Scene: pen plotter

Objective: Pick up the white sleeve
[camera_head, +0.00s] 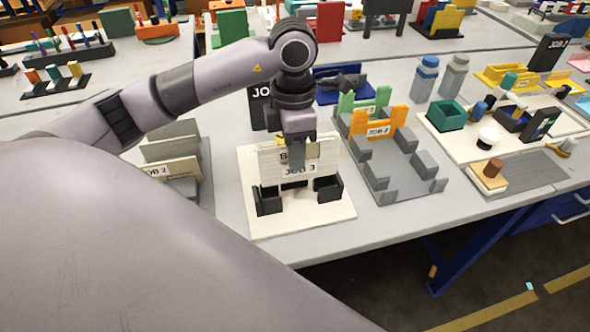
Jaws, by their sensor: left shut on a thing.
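The white sleeve (271,163) is an upright white panel standing over a white base plate (318,218). A "JOB 3" label shows on its front, low between dark corner holders (268,200). My left gripper (298,156) comes down from above and is shut on the top of the white sleeve. The fingers partly cover the sleeve and a second label behind the front one. I cannot tell whether the sleeve's lower edge touches the base. My right gripper is not in view.
A grey tray (398,185) with an orange "JOB 2" sleeve (378,128) and a green sleeve (362,101) stands close on the right. Grey and beige "JOB 2" panels (172,150) stand on the left.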

